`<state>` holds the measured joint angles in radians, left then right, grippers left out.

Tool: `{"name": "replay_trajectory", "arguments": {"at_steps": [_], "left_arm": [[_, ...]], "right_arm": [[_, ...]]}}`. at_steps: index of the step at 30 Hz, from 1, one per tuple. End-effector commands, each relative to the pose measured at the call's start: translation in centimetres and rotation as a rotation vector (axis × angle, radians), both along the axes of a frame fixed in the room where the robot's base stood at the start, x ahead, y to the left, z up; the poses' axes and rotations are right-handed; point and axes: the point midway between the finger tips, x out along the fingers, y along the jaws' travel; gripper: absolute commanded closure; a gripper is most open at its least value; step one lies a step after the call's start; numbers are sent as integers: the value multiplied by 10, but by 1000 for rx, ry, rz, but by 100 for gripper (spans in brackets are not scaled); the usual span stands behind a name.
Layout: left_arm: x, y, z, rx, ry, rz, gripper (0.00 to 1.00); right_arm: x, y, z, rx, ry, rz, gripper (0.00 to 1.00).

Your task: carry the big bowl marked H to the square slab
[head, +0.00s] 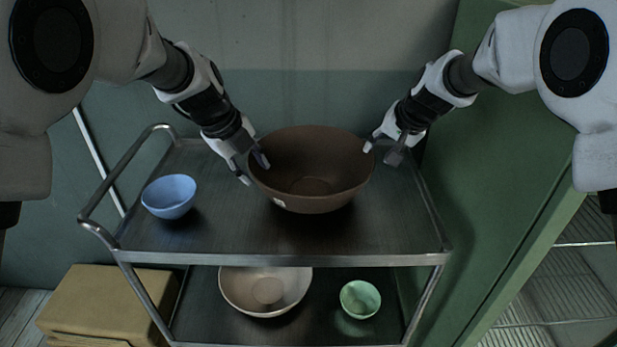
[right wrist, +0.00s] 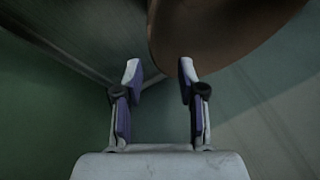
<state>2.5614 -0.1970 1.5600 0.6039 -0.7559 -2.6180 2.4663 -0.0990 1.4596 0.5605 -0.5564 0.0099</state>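The big brown bowl (head: 312,196) stands upright on the top shelf of a metal cart in the head view. A small white mark (head: 279,202) is on its front; its letter is too small to read. My left gripper (head: 252,170) is at the bowl's left rim, fingers apart, one over the inside and one outside. My right gripper (head: 381,152) is at the right rim with its fingers apart. In the right wrist view its open fingers (right wrist: 160,72) have the bowl's brown wall (right wrist: 215,35) just beyond them. I see no square slab.
The cart's top shelf (head: 220,235) also bears a blue bowl (head: 169,197) at the left. A pale bowl (head: 236,300) and a green bowl (head: 360,299) are on the lower shelf. A yellow box (head: 95,300) is at lower left, a green cabinet (head: 500,180) at right.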

Motion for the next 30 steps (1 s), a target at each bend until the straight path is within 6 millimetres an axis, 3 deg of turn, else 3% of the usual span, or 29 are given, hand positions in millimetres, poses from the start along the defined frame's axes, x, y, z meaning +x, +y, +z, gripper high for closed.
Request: {"name": "replay_trajectory", "arguments": {"at_steps": [13, 25, 28, 30], "left_arm": [[17, -18, -61, 1, 2, 0, 63], [20, -21, -70, 2, 0, -1, 63], [20, -21, -70, 2, 0, -1, 98], [20, -21, -70, 1, 0, 0, 100]], "right_arm": [[30, 16, -56, 0, 2, 1, 60], [35, 18, -64, 0, 0, 0, 60], [34, 18, -64, 0, 0, 0, 96], [34, 18, -64, 0, 0, 0, 100]]}}
